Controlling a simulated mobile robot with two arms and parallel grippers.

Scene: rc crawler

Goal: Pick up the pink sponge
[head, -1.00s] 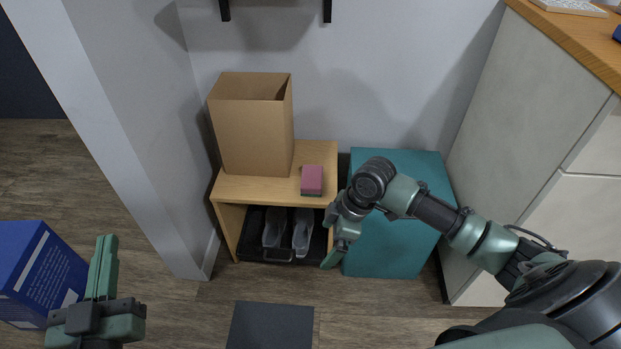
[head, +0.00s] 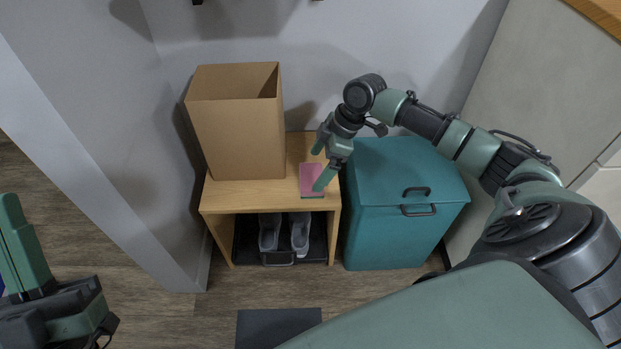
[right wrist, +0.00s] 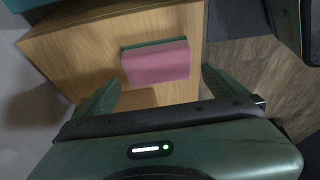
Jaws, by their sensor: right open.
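The pink sponge (head: 311,179) lies on the right part of the small wooden shelf's top (head: 245,195). In the right wrist view the sponge (right wrist: 157,64) shows a pink face and a dark green edge, on the wooden top. My right gripper (head: 320,168) is open above the sponge, and one finger covers part of it in the head view. In the right wrist view its fingers (right wrist: 160,88) stand apart on either side of the sponge, and nothing is between them. My left gripper (head: 20,250) is at the lower left, cut by the frame edge, away from the shelf.
A tall open cardboard box (head: 235,125) stands on the shelf, left of the sponge. A teal bin (head: 395,225) with dark handles stands right of the shelf. Shoes (head: 300,233) sit on a black tray in the lower compartment. A dark mat (head: 275,328) lies on the floor in front.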

